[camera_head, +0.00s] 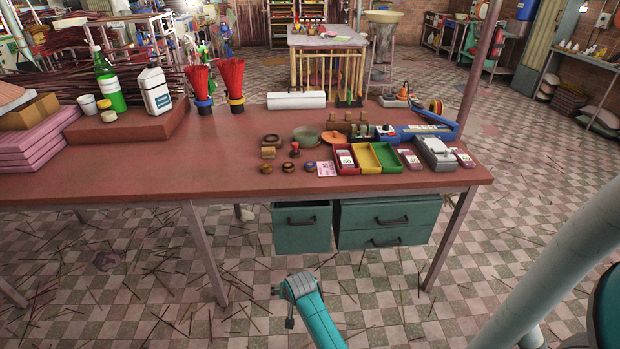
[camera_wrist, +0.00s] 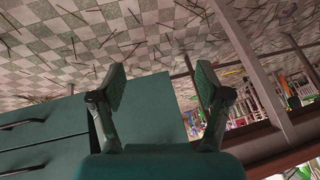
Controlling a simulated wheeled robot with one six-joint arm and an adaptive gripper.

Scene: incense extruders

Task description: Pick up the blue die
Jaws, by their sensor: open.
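Three small round pieces (camera_head: 288,167) lie in a row near the front edge of the table, left of the pink notes. The wrist view shows the floor, green drawers and table frame, but no die. In the head view my arm is low in front of the table, apart from the small pieces.
The red table (camera_head: 130,182) has green drawers (camera_head: 386,222) below its front edge. Right of the round pieces stand red, yellow and green trays (camera_head: 366,157), a grey machine (camera_head: 434,152) and a blue device (camera_head: 424,133). Red incense bundles (camera_head: 234,77) stand behind. The table's front left is clear.

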